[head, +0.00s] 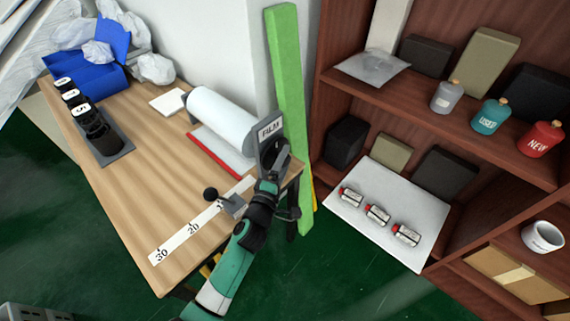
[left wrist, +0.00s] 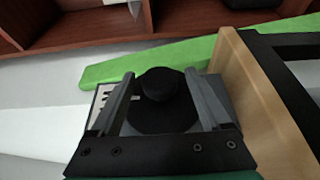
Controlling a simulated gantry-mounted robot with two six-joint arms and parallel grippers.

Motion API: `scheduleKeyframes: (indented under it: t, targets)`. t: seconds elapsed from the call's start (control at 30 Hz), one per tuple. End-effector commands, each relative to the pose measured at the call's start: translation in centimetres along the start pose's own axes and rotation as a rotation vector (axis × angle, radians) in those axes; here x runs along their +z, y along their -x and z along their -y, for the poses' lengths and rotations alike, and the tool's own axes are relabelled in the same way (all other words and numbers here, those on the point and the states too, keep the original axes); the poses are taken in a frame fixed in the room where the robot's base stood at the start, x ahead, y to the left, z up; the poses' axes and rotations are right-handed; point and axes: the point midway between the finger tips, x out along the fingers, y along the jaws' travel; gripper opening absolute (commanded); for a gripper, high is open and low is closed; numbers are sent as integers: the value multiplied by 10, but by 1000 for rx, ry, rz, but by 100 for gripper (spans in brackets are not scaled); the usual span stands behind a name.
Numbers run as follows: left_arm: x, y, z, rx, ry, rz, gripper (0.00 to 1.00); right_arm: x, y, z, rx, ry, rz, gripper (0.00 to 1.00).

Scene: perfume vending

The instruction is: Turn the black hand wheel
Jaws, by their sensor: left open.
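The black hand wheel (left wrist: 142,122), a dark disc with a round knob (left wrist: 160,86), fills the middle of the left wrist view. It is at the film roller's end, by the FILM label (head: 270,129). My left gripper (left wrist: 160,78) is open, with one finger on each side of the wheel. Whether the fingers touch it I cannot tell. In the head view my left gripper (head: 274,160) is at the table's right corner, where it mostly hides the wheel. My right gripper is not in view.
The white film roll (head: 221,119) lies left of the gripper on the wooden table (head: 150,140). A green post (head: 289,90) stands close behind. A ruler strip (head: 190,230) with a black-knobbed slider (head: 232,205) lies in front. Shelves with bottles (head: 490,117) stand right.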

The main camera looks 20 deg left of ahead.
Motion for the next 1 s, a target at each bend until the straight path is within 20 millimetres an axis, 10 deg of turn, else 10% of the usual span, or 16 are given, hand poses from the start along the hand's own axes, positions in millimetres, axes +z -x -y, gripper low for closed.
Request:
scheduleKeyframes:
  t: [0.33, 0.8, 1.0]
  targets:
    - [0, -8, 0, -1, -1, 0, 80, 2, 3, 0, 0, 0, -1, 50]
    - [0, -8, 0, -1, -1, 0, 0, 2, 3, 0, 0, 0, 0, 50]
    - [0, -8, -3, -11, -3, 0, 0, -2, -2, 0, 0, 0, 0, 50]
